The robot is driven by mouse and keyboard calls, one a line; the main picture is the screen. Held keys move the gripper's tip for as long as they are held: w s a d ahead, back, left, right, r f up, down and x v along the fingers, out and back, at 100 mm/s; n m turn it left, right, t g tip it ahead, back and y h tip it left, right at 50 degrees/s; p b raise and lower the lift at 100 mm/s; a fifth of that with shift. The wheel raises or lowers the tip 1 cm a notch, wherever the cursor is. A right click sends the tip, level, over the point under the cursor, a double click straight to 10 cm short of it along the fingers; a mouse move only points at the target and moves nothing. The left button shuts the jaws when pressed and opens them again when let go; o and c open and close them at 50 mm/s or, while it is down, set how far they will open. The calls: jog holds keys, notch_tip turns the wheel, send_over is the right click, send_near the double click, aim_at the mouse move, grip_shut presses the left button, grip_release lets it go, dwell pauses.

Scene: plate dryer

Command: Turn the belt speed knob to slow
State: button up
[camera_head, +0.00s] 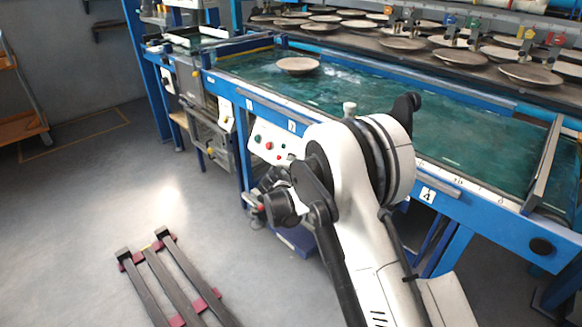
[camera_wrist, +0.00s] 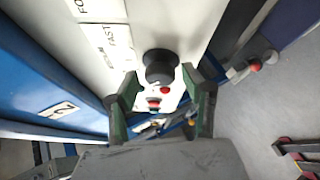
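A round black knob (camera_wrist: 160,66) stands out from a white control panel (camera_wrist: 178,22) in the wrist view. Printed labels, one reading FAST (camera_wrist: 117,42), are on the panel beside it. My gripper (camera_wrist: 159,78) is open, with one green-and-black finger on each side of the picture and the knob between or just beyond the fingertips. Whether either finger touches the knob cannot be told. In the head view the white panel (camera_head: 262,140) shows on the front of the blue machine, and my arm hides part of it. The knob cannot be made out there.
Red buttons (camera_wrist: 165,91) sit close to the knob. A blue frame (camera_wrist: 40,75) runs along the panel's left side in the wrist view. A water-filled table (camera_head: 375,105) with a plate (camera_head: 298,65) lies above. Dark rails (camera_head: 165,280) lie on the otherwise open floor.

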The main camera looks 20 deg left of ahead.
jog(key=v, duration=1.2)
dwell(0.5)
jog(key=s+d+r+m+g+h, duration=0.1)
jog(key=s+d+r+m, duration=0.2)
jog(key=d+r, duration=0.5)
jog(key=s+d+r+m+g, duration=0.1)
jog(key=s+d+r+m, duration=0.25)
jog(key=d, duration=0.85)
jog(key=s+d+r+m+g+h, duration=0.1)
jog(key=s+d+r+m+g, duration=0.15)
jog(key=d+r, duration=0.55)
jog(key=s+d+f+m+g, duration=0.1)
jog(key=s+d+m, duration=0.4)
jog(key=s+d, duration=0.65)
jog(key=s+d+m+g, duration=0.1)
jog(key=s+d+m, duration=0.4)
jog(key=s+d, duration=0.65)
notch_tip(320, 180, up, 15)
jog(key=s+a+p, duration=0.2)
jog(key=p, duration=1.3)
jog(key=shift+s+a+p, duration=0.2)
jog(key=shift+s+p, duration=0.15)
jog(key=shift+t, duration=0.25)
